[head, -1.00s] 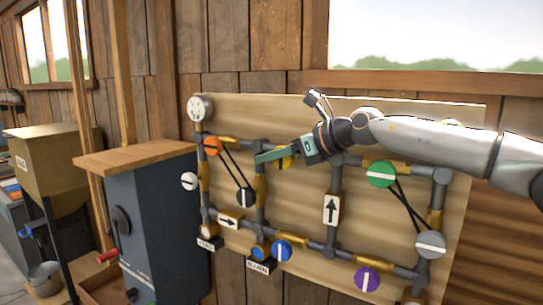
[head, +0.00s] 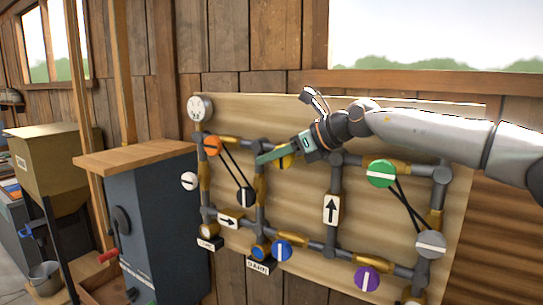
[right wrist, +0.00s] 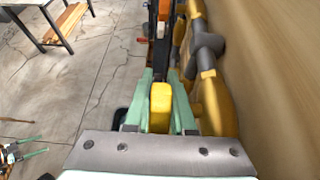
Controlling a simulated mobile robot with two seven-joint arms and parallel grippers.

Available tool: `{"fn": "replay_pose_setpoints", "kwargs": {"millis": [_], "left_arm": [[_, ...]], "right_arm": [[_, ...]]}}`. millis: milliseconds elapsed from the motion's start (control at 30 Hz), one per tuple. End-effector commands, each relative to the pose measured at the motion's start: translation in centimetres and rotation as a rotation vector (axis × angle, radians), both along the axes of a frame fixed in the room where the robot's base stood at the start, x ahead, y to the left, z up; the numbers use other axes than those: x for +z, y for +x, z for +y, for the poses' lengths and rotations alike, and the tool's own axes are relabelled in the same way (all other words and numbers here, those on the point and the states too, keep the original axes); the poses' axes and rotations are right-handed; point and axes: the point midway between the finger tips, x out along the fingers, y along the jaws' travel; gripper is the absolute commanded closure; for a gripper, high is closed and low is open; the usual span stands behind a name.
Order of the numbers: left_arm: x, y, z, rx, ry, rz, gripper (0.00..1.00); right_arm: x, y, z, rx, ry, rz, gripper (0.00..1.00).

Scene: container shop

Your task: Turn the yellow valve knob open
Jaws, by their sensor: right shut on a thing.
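The yellow valve knob (head: 284,162) sits on the upper pipe of the pipe board, mostly hidden behind my right gripper (head: 262,158) in the head view. In the right wrist view the yellow knob (right wrist: 160,104) is between the two green fingers of my right gripper (right wrist: 161,90), which is shut on it. My right arm reaches in from the right.
The wooden board (head: 300,210) carries grey pipes with an orange knob (head: 212,145), a green knob (head: 381,173), a blue knob (head: 282,250), a purple knob (head: 366,279) and a grey knob (head: 431,244). A dark cabinet (head: 160,225) stands at left.

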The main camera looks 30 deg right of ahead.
Motion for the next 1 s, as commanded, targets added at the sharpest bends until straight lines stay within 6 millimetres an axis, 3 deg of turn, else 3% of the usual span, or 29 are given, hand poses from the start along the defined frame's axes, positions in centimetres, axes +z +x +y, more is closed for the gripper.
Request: {"fn": "replay_pose_setpoints", "kwargs": {"millis": [500,1000], "left_arm": [[0.0,0.0,0.0,0.000,0.000,-0.001,0.09],[0.0,0.0,0.0,0.000,0.000,-0.001,0.09]], "right_arm": [[-1.0,-0.1,-0.1,-0.002,-0.192,0.322,1.00],[-1.5,-0.4,-0.3,-0.001,-0.269,0.462,1.00]]}}
